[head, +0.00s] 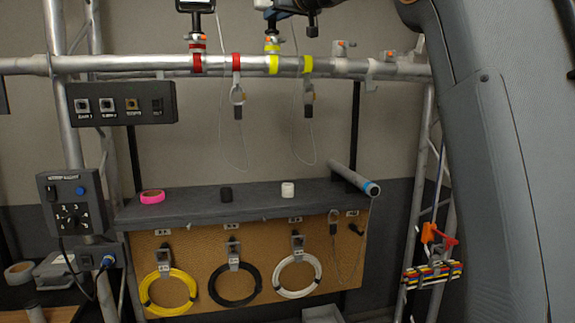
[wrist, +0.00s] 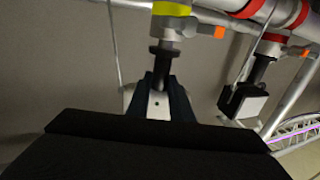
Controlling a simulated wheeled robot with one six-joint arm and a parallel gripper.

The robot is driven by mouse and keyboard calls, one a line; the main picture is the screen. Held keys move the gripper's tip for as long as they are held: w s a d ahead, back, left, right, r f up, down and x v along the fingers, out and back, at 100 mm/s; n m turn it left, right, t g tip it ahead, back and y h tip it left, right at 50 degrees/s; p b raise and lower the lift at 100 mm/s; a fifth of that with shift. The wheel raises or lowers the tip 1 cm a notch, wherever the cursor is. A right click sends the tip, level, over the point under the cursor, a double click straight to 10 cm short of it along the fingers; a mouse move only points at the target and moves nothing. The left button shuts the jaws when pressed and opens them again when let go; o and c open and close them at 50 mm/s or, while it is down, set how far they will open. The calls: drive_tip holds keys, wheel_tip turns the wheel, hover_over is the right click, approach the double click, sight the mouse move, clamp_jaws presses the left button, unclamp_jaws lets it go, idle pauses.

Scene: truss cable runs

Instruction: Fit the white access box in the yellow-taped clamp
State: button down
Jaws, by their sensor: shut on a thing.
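The yellow-taped clamp (head: 272,44) sits on top of the truss bar in the head view, with an orange lever. It shows at the top of the wrist view (wrist: 172,22) with its yellow band. My gripper (wrist: 160,85) is directly in line with this clamp, its dark jaws shut on the white access box. Pale edges of the box (wrist: 128,96) show beside the jaws; most of it is hidden behind them. A black stem (wrist: 165,54) stands between jaws and clamp and appears to meet the clamp; how deep it sits, I cannot tell.
A red-taped clamp (head: 197,46) to the left carries a dark box (head: 195,5). Two safety cables hang from red and yellow bands on the truss bar (head: 130,63). Below, a shelf (head: 255,203) holds tape rolls and a tube (head: 353,177); coiled cables hang under it.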

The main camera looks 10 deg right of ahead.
drive_tip(key=shift+f+b, duration=0.4)
drive_tip(key=shift+f, duration=0.35)
idle(0.3)
drive_tip(key=c, duration=1.5)
unclamp_jaws()
drive_tip(key=shift+b+v, duration=1.1)
drive_tip(key=shift+v, duration=2.8)
